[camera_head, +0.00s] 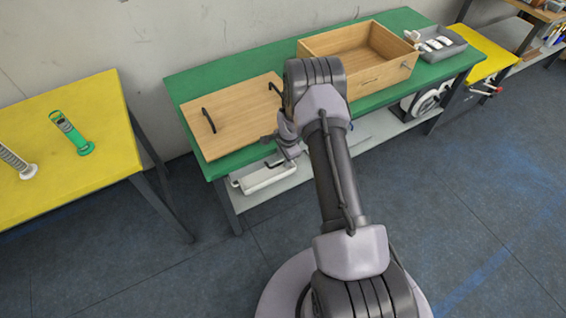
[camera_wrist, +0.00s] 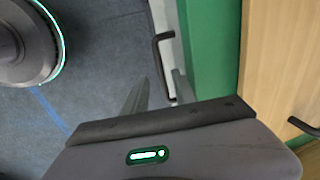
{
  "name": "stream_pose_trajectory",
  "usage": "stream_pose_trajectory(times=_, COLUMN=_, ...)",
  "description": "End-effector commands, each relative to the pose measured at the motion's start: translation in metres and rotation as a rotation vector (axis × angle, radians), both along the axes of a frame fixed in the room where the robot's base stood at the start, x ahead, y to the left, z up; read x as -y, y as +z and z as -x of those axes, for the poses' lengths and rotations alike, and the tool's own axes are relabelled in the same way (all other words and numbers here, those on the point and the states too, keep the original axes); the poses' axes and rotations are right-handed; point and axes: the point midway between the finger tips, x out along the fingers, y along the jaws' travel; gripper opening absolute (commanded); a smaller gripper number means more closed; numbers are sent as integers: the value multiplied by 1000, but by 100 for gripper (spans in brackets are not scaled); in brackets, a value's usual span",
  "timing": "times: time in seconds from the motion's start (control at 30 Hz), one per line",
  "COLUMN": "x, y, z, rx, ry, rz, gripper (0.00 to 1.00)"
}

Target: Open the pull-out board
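A wooden board (camera_head: 232,117) with two black handles lies on the left part of the green table; its edge and one handle (camera_wrist: 303,126) show at the right of the wrist view. Another black bracket handle (camera_wrist: 157,55) shows beside the green table edge, against a pale surface. Which panel this handle belongs to cannot be told. My gripper (camera_wrist: 162,76) is open, its two fingers apart, with the lower part of this handle showing between them; contact cannot be told. In the head view my gripper (camera_head: 288,146) is at the table's front edge, partly hidden by my arm.
The green table (camera_head: 222,75) also bears an open wooden box (camera_head: 335,42) and a grey tray (camera_head: 445,50). A lower shelf (camera_head: 300,172) holds a white device. A yellow table (camera_head: 90,105) with green and white scanners stands left. Floor in front is clear.

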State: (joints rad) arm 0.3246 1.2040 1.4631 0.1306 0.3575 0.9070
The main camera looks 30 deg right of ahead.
Motion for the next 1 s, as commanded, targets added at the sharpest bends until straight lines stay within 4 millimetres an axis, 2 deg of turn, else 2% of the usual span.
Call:
stream_pose_trajectory(times=0.1, x=0, y=-17, z=-3, rx=0, ry=0, rz=0, gripper=33)
stream_pose_trajectory(times=0.2, x=0, y=-23, z=-5, rx=1, ry=0, rz=0, gripper=33)
stream_pose_trajectory(times=0.5, x=0, y=-25, z=-5, rx=0, ry=1, rz=0, gripper=33)
stream_pose_trajectory(times=0.53, x=0, y=-25, z=-5, rx=0, ry=1, rz=0, gripper=31)
stream_pose_trajectory(times=0.7, x=0, y=-25, z=-5, rx=0, ry=1, rz=0, gripper=0)
stream_pose_trajectory(times=1.0, x=0, y=-25, z=-5, rx=0, ry=1, rz=0, gripper=0)
